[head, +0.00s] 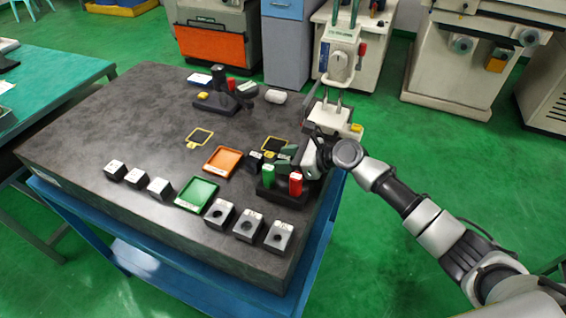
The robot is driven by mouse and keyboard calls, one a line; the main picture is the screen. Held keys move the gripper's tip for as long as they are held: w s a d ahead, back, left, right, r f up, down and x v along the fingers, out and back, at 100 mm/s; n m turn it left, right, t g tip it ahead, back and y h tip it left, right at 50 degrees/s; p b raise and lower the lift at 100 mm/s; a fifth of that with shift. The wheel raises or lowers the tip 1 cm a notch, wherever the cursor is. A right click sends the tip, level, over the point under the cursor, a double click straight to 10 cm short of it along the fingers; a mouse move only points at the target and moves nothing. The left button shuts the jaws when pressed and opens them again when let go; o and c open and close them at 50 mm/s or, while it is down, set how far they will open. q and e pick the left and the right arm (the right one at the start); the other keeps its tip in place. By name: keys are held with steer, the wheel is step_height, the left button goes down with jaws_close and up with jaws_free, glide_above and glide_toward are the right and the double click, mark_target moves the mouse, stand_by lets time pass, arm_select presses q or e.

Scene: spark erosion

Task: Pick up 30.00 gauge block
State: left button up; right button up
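Three small dark blocks with pale tops stand in a row at the front left of the granite plate (95,110): a left one (116,170), a middle one (137,178) and a right one (159,188). Another small dark block (255,161) stands near my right gripper (287,157). The labels are too small to read, so I cannot tell which is the 30.00 gauge block. My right gripper reaches in low from the right, above the black holder. Its fingertips are too small and cluttered to show whether it is open or shut. My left gripper is out of view.
A green tray (197,194) and an orange tray (223,161) lie mid-plate. Three grey blocks with holes, one at the middle (248,226), line the front edge. A black holder (282,196) with green and red pieces stands under my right gripper. The left rear of the plate is clear.

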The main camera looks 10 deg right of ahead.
steer(key=c, duration=0.6)
steer(key=shift+r, duration=0.1)
steer(key=shift+c, duration=0.2)
